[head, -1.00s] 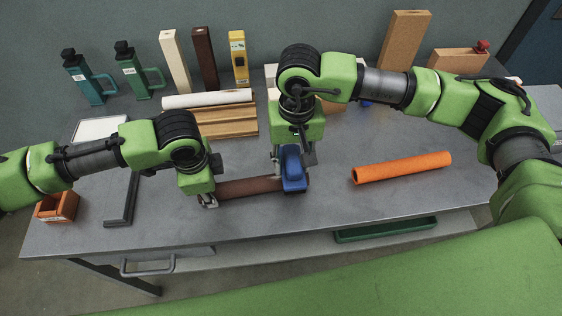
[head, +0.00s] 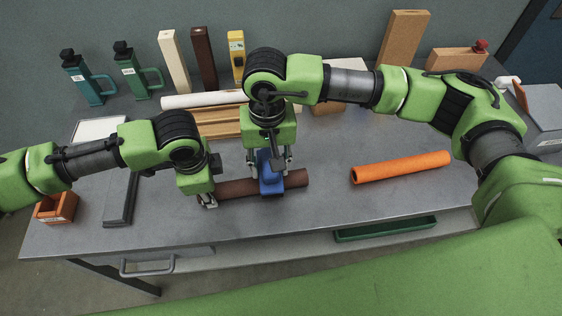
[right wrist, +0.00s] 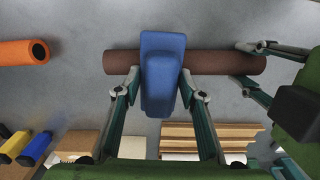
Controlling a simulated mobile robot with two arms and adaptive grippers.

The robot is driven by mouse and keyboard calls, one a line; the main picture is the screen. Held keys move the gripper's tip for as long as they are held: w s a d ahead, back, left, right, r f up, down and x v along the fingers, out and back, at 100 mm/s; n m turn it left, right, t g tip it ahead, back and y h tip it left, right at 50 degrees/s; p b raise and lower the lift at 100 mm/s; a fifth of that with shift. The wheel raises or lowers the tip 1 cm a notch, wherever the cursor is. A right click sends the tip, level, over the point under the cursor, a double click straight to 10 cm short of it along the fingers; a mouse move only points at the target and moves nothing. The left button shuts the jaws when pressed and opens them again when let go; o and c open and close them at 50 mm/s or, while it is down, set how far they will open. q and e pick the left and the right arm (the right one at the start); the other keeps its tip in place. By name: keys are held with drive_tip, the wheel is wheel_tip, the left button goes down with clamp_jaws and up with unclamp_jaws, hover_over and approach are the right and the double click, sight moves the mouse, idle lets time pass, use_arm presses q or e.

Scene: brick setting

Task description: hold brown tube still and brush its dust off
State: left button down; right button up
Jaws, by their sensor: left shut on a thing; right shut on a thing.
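The brown tube (head: 297,179) lies flat on the grey bench and shows in the right wrist view (right wrist: 225,63). My left gripper (head: 207,200) is shut on its left end; in the right wrist view that gripper (right wrist: 258,62) is at the tube's right end. My right gripper (head: 269,164) is shut on a blue brush (head: 271,183), which lies across the middle of the tube. The brush also shows in the right wrist view (right wrist: 160,70) between the fingers. The brush's underside and its contact with the tube are hidden. Dust is too small to tell.
An orange tube (head: 400,168) lies to the right. Wooden strips (head: 222,130) and a white tube (head: 190,101) lie behind my grippers. Bottles (head: 133,72) and wooden blocks stand along the back. An orange bin (head: 57,208) is at the front left. Bench between brown and orange tubes is clear.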

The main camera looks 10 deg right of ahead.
drive_tip(key=shift+a, duration=0.5)
drive_tip(key=shift+d+r, duration=0.1)
drive_tip(key=shift+r, duration=3.95)
use_arm(q)
drive_tip(key=c, duration=1.5)
unclamp_jaws()
drive_tip(key=shift+o, duration=0.2)
wheel_tip(320, 180, up, 12)
drive_tip(key=s, duration=0.1)
drive_tip(key=shift+s, duration=0.25)
